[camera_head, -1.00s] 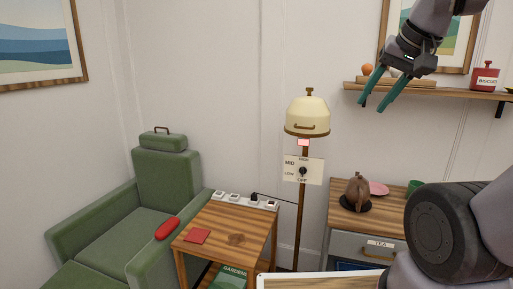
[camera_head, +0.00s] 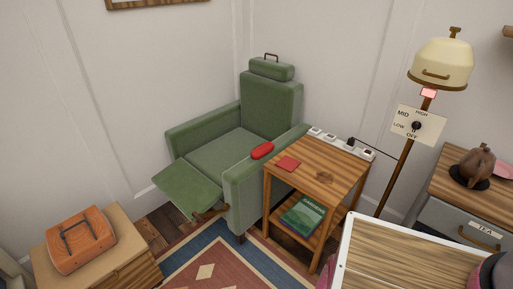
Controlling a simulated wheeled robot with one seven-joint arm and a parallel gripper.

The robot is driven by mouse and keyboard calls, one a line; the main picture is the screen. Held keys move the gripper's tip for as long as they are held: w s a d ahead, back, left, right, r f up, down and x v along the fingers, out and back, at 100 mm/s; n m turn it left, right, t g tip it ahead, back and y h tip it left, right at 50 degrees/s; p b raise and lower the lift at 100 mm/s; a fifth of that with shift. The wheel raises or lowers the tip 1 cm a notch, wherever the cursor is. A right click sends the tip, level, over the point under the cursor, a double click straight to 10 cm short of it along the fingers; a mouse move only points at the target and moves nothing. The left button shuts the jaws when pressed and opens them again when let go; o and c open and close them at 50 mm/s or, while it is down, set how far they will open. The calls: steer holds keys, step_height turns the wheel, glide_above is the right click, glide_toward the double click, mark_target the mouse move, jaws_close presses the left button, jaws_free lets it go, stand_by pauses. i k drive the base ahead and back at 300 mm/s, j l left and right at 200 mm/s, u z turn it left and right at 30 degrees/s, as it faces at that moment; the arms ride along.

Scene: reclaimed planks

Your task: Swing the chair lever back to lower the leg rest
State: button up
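The green armchair (camera_head: 224,150) stands in the corner, and its front and one side face me. Its leg rest (camera_head: 190,190) is raised and sticks out in front of the seat. A small brown piece, perhaps the lever (camera_head: 212,212), shows low at the front of the chair's near side, beneath the leg rest's edge. It is too small to tell its exact angle. My gripper is outside the view.
A wooden side table (camera_head: 330,170) with a power strip stands right of the chair. A cardboard-coloured box (camera_head: 118,262) with an orange case (camera_head: 80,240) stands front left. A patterned rug (camera_head: 205,268) covers the floor between. A white-edged tray (camera_head: 345,240) fills the lower right.

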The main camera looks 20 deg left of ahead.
mark_target(200, 217)
steer(key=u, duration=2.3)
steer(key=i+j, duration=0.1)
steer(key=i, duration=0.6)
